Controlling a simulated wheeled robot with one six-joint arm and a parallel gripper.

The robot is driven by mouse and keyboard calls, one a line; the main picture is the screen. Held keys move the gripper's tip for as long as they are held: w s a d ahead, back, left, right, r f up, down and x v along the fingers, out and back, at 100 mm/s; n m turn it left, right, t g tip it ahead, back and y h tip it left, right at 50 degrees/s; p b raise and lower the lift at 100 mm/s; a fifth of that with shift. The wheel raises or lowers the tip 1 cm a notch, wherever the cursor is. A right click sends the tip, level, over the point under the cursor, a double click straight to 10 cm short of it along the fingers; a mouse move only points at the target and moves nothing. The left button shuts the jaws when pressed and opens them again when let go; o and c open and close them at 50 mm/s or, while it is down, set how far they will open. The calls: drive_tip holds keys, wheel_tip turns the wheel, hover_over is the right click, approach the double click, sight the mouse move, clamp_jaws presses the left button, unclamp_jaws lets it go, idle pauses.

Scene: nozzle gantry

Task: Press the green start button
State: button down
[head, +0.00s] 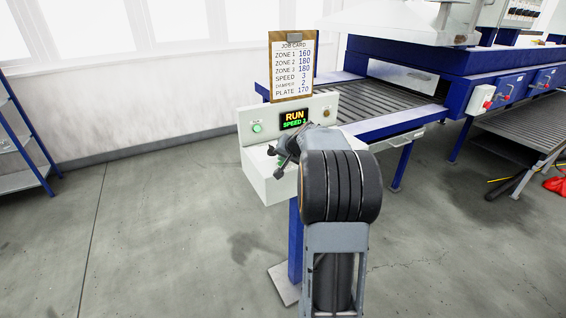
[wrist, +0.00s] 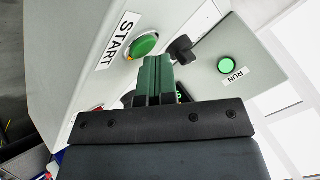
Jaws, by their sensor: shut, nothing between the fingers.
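The green start button (wrist: 143,45) sits in a yellowish ring beside the START label (wrist: 117,41) on the grey control box (head: 262,181). My gripper (wrist: 155,60) is shut and empty, its dark green fingertips close to the button's edge in the wrist view. I cannot tell whether they touch it. In the head view my gripper (head: 283,158) is over the box's sloping front and mostly hides the button. A green lamp (wrist: 226,67) labelled RUN is lit; it also shows in the head view (head: 257,128). The display (head: 294,119) reads RUN with a speed line.
A black knob (wrist: 181,48) stands out close beside the fingers. A clipboard job card (head: 292,68) rises above the box. A blue conveyor machine (head: 405,98) stands behind to the right. Blue shelving (head: 22,150) is at the left; the floor between is clear.

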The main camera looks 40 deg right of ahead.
drive_tip(key=shift+r+p, duration=0.55)
drive_tip(key=shift+r, duration=0.3)
drive_tip(key=shift+r+p, duration=1.7)
drive_tip(key=shift+r, duration=0.85)
